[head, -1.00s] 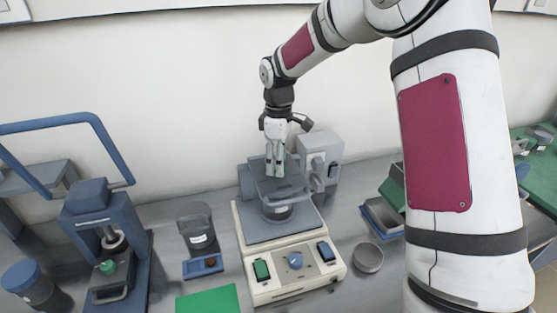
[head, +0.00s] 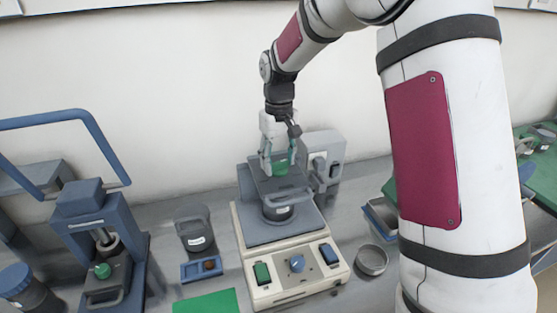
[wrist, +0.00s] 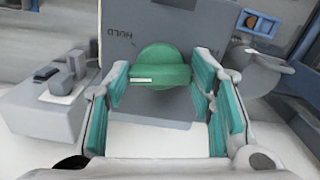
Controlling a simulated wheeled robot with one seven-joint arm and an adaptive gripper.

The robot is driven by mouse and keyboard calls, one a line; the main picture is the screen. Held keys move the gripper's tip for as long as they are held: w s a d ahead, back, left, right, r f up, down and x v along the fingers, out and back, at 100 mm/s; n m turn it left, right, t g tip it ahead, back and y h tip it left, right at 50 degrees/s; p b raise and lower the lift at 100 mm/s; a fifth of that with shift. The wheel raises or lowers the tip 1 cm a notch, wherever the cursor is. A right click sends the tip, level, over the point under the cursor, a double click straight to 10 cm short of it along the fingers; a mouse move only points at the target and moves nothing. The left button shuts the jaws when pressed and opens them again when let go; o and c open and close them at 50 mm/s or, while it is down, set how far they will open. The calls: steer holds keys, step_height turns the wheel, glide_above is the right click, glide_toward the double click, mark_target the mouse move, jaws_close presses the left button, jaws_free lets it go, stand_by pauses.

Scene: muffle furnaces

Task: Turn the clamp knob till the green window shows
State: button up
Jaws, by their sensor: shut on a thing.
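A round green clamp knob (wrist: 165,66) with a short white mark sits on a grey plate (wrist: 225,30) lettered HOLD in the wrist view. In the head view the knob (head: 281,169) shows on top of the cream-based machine (head: 241,237). My gripper (head: 279,170) comes down from above, its teal pads on either side of the knob. I cannot make out a green window; the fingers hide part of the plate.
A grey box unit (head: 322,157) stands close to the right of my gripper. The machine's front has green (head: 262,273) and blue (head: 329,254) switches and a blue dial (head: 297,263). A grey bowl (head: 372,260) stands right, a dark canister (head: 193,231) and blue press (head: 92,218) left.

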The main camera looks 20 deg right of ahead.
mark_target(279, 163)
steer(key=shift+m, duration=1.1)
steer(key=o, duration=1.2)
steer(key=shift+c, duration=0.2)
step_height(279, 163, up, 12)
